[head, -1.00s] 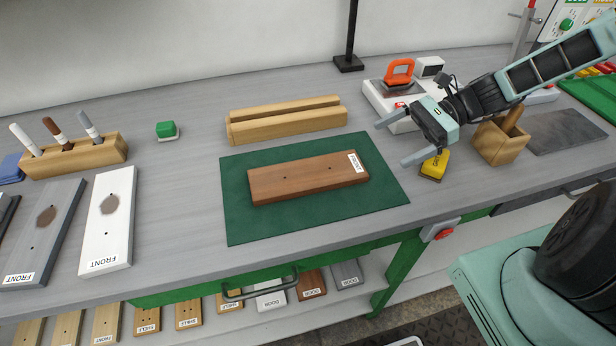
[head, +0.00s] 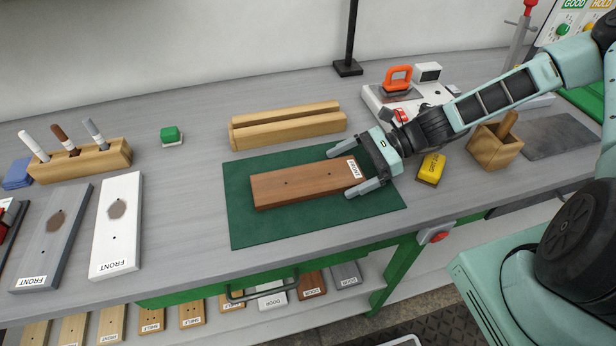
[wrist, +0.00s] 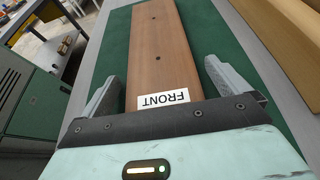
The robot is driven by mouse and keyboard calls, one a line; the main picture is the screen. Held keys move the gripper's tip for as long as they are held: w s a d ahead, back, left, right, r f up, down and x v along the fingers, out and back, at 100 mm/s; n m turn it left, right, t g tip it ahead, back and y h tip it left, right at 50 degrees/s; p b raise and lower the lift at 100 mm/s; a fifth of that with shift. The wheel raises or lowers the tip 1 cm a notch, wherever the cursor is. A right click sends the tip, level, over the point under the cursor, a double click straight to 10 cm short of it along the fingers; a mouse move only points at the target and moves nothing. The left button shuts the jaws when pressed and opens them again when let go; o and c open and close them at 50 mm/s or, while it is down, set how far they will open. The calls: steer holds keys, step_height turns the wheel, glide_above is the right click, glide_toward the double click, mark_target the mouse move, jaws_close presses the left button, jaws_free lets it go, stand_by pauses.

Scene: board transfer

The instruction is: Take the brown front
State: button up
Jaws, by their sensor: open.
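The brown front (head: 300,186) is a flat board with small dark holes and a white FRONT label at its right end. It lies on the green mat (head: 270,233). My gripper (head: 353,173) is open at the board's right end, with one finger beyond each long edge. In the wrist view the board (wrist: 158,60) runs between the two open fingers (wrist: 163,85), with the label near the palm. Gaps show between the fingers and the board's edges.
A wooden rail block (head: 290,125) stands behind the mat. A yellow block (head: 431,168) and a wooden box (head: 495,146) are to the right. A white front (head: 117,220) and a grey front (head: 50,245) lie at left. A lamp post (head: 350,40) stands at the back.

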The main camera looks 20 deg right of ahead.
steer(key=c, duration=1.2)
steer(key=shift+o, duration=0.2)
steer(key=shift+r, duration=0.1)
